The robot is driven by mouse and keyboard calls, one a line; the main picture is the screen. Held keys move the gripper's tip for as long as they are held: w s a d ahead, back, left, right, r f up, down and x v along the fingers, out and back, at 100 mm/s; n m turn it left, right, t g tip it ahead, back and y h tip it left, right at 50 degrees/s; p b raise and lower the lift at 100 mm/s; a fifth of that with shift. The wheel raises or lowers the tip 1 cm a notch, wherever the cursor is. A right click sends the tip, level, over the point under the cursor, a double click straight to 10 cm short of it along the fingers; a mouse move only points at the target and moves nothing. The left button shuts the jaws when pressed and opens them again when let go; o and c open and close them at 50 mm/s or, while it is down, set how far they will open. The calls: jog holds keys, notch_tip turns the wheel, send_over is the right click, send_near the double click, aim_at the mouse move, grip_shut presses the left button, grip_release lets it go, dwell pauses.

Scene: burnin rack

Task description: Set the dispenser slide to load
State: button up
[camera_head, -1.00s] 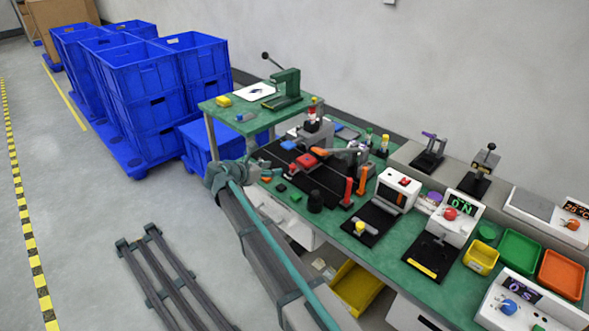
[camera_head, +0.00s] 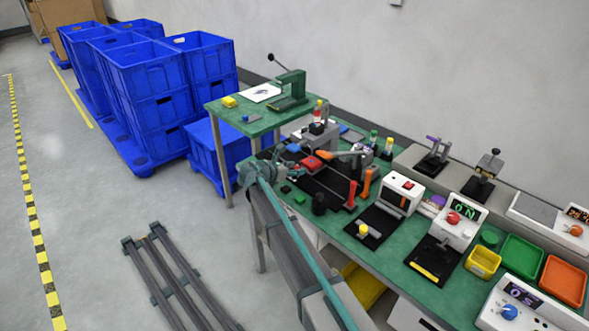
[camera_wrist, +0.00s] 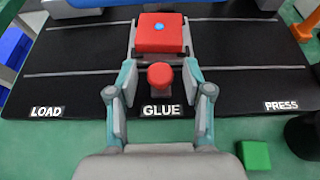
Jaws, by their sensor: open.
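The dispenser slide is a red block (camera_wrist: 160,33) with a blue dot on top and a round red knob (camera_wrist: 160,76) at its near side. In the wrist view it stands at the GLUE mark (camera_wrist: 162,110) on a black base (camera_wrist: 70,88). The LOAD mark (camera_wrist: 46,112) is to the left and the PRESS mark (camera_wrist: 281,106) to the right. My gripper (camera_wrist: 160,80) is open, with one finger on each side of the knob and gaps between. In the head view the red block (camera_head: 312,162) sits just beyond my gripper (camera_head: 291,169).
A green block (camera_wrist: 254,155) lies on the green bench near the base's front edge. A dark round object (camera_wrist: 304,135) stands at the right. A blue part (camera_wrist: 75,3) lies at the base's back left. Orange and red upright posts (camera_head: 365,184) stand right of the slide.

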grip_shut()
jog(key=shift+a, duration=0.1)
jog(key=w+a, duration=0.3)
jog(key=w+a+p, duration=0.1)
jog(key=w+a, duration=0.2)
jog(key=a, duration=0.1)
jog(key=w+a+p, duration=0.1)
jog(key=w+a, duration=0.3)
jog(key=shift+a, duration=0.2)
jog(key=shift+w+r, duration=0.1)
grip_release()
jog(key=shift+a, duration=0.1)
